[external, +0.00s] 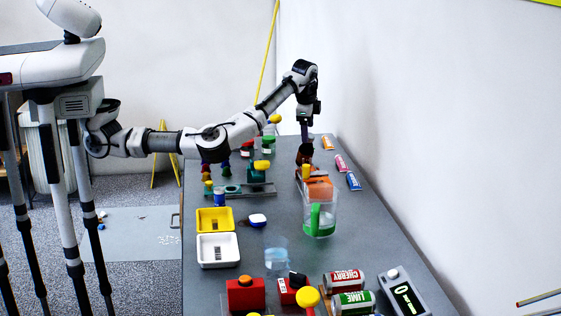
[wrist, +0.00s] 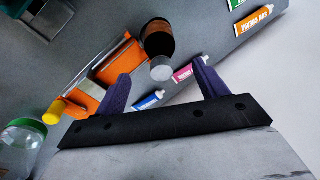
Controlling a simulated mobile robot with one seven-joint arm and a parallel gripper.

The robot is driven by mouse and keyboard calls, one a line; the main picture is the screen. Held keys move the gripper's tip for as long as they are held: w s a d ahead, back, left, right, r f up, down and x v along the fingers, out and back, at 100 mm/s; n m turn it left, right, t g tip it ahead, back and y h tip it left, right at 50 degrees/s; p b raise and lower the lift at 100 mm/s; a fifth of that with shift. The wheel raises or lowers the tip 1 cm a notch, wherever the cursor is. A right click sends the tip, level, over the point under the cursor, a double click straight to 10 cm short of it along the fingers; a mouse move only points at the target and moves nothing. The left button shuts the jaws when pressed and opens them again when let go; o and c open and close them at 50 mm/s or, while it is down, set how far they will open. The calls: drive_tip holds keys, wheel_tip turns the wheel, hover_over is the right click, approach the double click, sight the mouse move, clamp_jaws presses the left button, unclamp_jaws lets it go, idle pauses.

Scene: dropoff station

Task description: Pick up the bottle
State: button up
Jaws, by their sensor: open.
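The bottle looks dark brown with a grey cap. In the wrist view the bottle (wrist: 158,40) lies ahead of the fingers, its cap facing the camera, roughly in line with the gap between them. My gripper (wrist: 163,84) is open, with two purple-grey fingers apart and nothing between them. In the external view my gripper (external: 305,132) points down over the far right part of the table. The bottle (external: 304,154) shows just below it. I cannot tell the exact gap between the fingertips and the bottle.
Several tubes (external: 341,162) lie to the right. Yellow (external: 215,220) and white (external: 218,250) trays sit at the left edge. Red boxes and cans crowd the front.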

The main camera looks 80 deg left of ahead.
sight(309, 144)
drive_tip(key=shift+p+x, duration=1)
drive_tip(key=shift+x, duration=2.65)
drive_tip(key=shift+w, duration=0.1)
drive_tip(key=c, duration=1.2)
drive_tip(key=shift+r, duration=0.1)
